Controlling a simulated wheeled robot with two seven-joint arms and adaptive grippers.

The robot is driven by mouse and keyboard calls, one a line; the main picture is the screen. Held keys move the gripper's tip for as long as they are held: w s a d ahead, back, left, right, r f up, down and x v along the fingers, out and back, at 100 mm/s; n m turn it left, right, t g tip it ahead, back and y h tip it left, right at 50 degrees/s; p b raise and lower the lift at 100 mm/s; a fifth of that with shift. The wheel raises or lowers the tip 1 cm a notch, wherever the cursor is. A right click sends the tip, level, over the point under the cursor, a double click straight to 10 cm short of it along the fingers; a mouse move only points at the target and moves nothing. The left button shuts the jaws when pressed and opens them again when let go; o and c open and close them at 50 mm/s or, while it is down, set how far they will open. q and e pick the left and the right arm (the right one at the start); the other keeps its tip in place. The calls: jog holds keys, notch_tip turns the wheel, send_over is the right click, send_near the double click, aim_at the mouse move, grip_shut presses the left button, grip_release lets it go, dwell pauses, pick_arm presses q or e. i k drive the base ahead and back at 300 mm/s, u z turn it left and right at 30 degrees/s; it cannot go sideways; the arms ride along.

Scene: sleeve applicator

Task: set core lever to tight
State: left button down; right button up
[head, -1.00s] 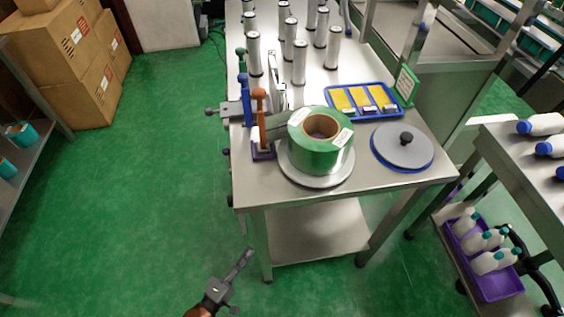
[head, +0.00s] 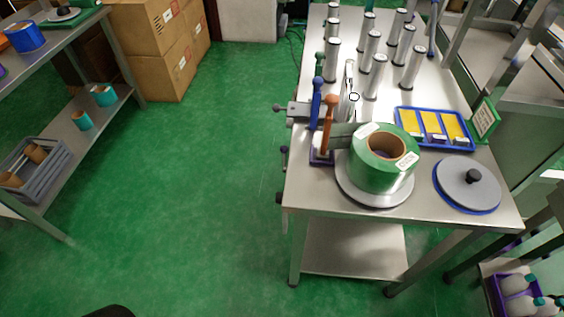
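The sleeve applicator stands on the metal table at right. A big green roll (head: 362,168) with a brown core lies flat on a round metal plate (head: 352,192). Left of the roll, an upright lever with an orange handle (head: 328,113) rises from a small purple base (head: 321,158). Just behind it stands a lever with a blue handle (head: 316,98). A green-tipped lever (head: 319,57) is farther back. I cannot tell which is the core lever, and no tight marking is readable. Neither gripper shows; a dark shape at the bottom left edge is too cut off to identify.
A grey disc with a black knob (head: 468,183) and a blue tray of yellow items (head: 434,129) share the metal table (head: 400,222). Several metal cylinders (head: 375,77) stand behind. A shelf (head: 60,150) and cardboard boxes (head: 155,50) are left. Green floor between is clear.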

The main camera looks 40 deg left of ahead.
aim_at(284, 149)
jog(key=k, duration=0.5)
jog(key=u, duration=1.6)
jog(key=i, duration=0.9)
jog(key=z, duration=2)
